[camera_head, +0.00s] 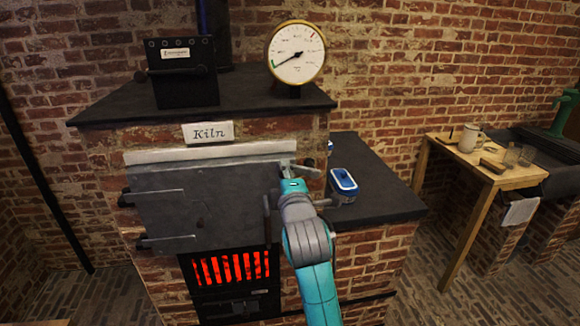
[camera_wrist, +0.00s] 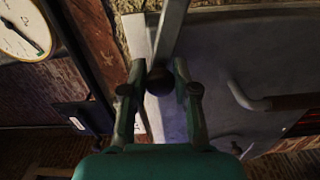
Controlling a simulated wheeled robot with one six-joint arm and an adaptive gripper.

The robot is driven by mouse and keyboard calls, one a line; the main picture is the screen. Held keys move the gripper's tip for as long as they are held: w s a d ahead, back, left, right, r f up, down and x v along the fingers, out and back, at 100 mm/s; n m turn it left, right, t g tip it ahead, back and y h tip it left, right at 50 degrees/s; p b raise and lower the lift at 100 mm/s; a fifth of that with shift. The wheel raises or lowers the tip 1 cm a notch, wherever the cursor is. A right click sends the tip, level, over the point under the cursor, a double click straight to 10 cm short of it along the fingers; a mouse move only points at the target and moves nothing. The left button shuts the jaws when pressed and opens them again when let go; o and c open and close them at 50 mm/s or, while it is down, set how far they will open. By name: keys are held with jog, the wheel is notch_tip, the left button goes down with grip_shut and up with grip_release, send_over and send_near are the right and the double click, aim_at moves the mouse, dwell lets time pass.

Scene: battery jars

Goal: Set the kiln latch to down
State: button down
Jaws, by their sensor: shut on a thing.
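The kiln (camera_head: 225,130) is a brick block with a dark metal door (camera_head: 190,205) and a "Kiln" label. The kiln latch (camera_head: 290,163) is a grey metal bar at the door's upper right corner; it looks roughly level in the head view, though my gripper covers part of it. In the wrist view the latch (camera_wrist: 170,30) ends in a dark round knob. My gripper (camera_head: 293,183) is at the latch. In the wrist view my gripper (camera_wrist: 160,82) has its fingers on either side of the knob, shut on it.
A door handle (camera_wrist: 265,103) is close beside my gripper. A round gauge (camera_head: 296,53) and a black box (camera_head: 182,72) stand on top. A blue-and-white container (camera_head: 343,182) is on the dark side ledge (camera_head: 385,205). A wooden table (camera_head: 480,165) stands at right.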

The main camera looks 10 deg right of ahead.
jog(key=shift+a+f+n, duration=0.15)
jog(key=shift+f+n, duration=0.55)
jog(key=shift+n, duration=0.25)
jog(key=shift+a+f+n, duration=0.1)
jog(key=shift+f+n, duration=0.6)
jog(key=shift+n, duration=0.25)
jog(key=shift+f, duration=0.1)
jog(key=c, duration=0.9)
grip_release()
jog(key=shift+o, duration=0.2)
jog(key=shift+s, duration=0.1)
jog(key=s, duration=1.1)
jog(key=shift+s, duration=0.4)
